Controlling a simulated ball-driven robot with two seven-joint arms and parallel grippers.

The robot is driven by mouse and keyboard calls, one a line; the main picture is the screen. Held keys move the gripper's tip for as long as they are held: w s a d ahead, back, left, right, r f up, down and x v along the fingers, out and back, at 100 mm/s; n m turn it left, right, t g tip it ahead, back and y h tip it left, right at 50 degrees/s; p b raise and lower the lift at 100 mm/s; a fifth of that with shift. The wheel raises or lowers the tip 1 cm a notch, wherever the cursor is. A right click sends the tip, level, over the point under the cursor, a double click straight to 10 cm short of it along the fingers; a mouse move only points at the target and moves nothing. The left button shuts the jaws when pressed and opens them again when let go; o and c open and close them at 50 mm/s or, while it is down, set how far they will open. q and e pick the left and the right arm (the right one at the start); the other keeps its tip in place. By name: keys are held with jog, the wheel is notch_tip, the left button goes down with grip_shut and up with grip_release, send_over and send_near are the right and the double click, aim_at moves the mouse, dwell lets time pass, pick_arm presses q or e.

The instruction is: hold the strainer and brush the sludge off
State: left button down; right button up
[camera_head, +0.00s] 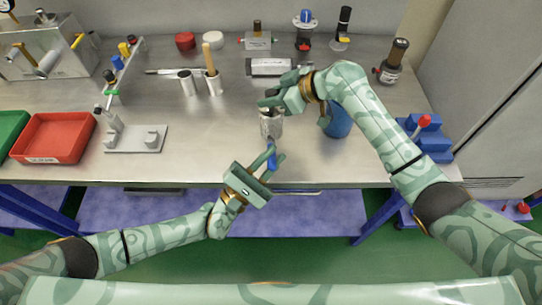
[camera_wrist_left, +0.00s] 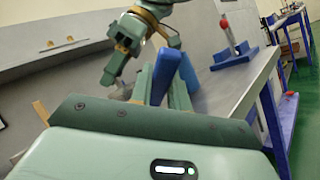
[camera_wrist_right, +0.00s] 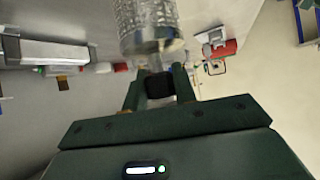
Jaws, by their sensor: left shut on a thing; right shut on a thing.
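The strainer (camera_head: 271,124) is a silver mesh cylinder above the front middle of the bench. My right gripper (camera_head: 270,104) is shut on its end from above; the mesh (camera_wrist_right: 148,18) and a dark piece between the fingers (camera_wrist_right: 158,88) show in the right wrist view. My left gripper (camera_head: 264,170) is shut on a slim blue handle, apparently the brush (camera_head: 271,156), just below the strainer in the head view. The blue handle (camera_wrist_left: 178,72) also shows in the left wrist view. The bristles are not clear, and I cannot tell whether brush and strainer touch. No sludge can be made out.
A blue container (camera_head: 338,120) stands behind my right forearm. A blue stand with a red knob (camera_head: 424,122) is at the right edge. A red tray (camera_head: 50,157) and a grey fixture plate (camera_head: 135,146) lie on the left. Cups, a wooden-handled tool and several fittings stand farther back.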

jog(key=shift+f, duration=0.1)
pick_arm(q)
jog(key=s, duration=0.7)
pick_arm(e)
jog(key=o, duration=1.1)
